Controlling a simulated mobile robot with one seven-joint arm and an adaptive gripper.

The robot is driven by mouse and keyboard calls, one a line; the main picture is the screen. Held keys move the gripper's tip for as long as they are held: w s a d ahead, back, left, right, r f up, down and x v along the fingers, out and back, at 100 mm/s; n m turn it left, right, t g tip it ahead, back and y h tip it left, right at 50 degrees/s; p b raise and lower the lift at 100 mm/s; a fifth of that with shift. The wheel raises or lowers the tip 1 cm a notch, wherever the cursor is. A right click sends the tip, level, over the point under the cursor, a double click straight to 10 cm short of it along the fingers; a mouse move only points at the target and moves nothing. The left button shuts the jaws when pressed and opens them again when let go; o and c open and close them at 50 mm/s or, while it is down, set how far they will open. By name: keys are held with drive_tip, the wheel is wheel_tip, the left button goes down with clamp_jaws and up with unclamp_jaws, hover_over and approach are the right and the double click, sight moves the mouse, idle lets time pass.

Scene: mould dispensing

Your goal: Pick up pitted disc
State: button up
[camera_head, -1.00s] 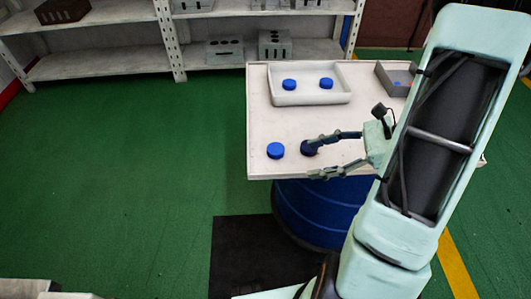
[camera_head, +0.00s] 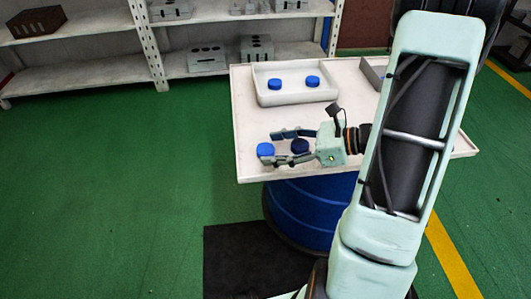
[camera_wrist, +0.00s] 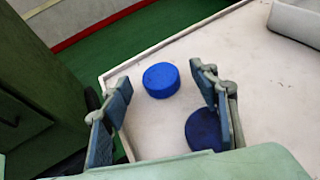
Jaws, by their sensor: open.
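My gripper (camera_head: 268,147) is open over the table's near left corner, pointing left. A bright blue disc (camera_head: 265,149) lies on the table at its fingertips; in the wrist view this disc (camera_wrist: 161,80) shows in the gap between the fingertips, apart from both. A darker blue disc (camera_head: 300,146) lies between the fingers nearer the palm; in the wrist view it (camera_wrist: 203,128) is partly hidden by the right finger. Pits cannot be made out on either disc. Whether a finger touches the darker disc cannot be told.
A white tray (camera_head: 262,97) on the table (camera_head: 244,120) holds two blue discs (camera_head: 275,84) (camera_head: 312,81). A grey bin (camera_head: 372,70) stands right of it, partly hidden by my arm. Shelves (camera_head: 90,74) with grey blocks stand behind. The table edge is close to the bright disc.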

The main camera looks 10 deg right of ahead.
drive_tip(key=shift+x, duration=0.85)
drive_tip(key=shift+c, duration=0.4)
drive_tip(key=c, duration=1.2)
drive_tip(key=shift+o, duration=0.2)
drive_tip(key=shift+r, duration=0.15)
